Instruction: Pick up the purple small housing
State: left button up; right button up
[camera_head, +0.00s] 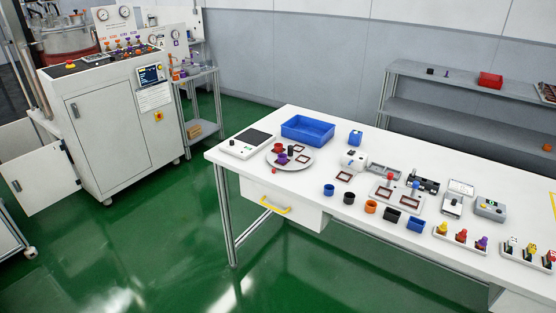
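A small purple part (282,159) stands on a round grey plate (304,169) on the left half of the white table. It is small in the picture, and I cannot make out its exact shape. A dark red part (278,148) and a black part (291,151) stand close behind it on the same plate, along with brown square frames (302,159) to its right. Another purple piece (482,243) is in a white rack at the table's right; I cannot tell whether it is a housing. Neither of my grippers is in view.
The white table (290,200) also bears a blue bin (307,131), a scale (246,144), an orange cup (370,206) in a row of small containers, and several fixtures. A grey shelf (450,110) stands behind. A control cabinet (115,120) stands left. Green floor in front is clear.

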aim_at(282, 159)
jog(key=i+j+z, duration=0.25)
jog(key=i+j, duration=0.35)
jog(key=i, duration=0.15)
jog(key=i+j+z, duration=0.25)
jog(key=i+j, duration=0.45)
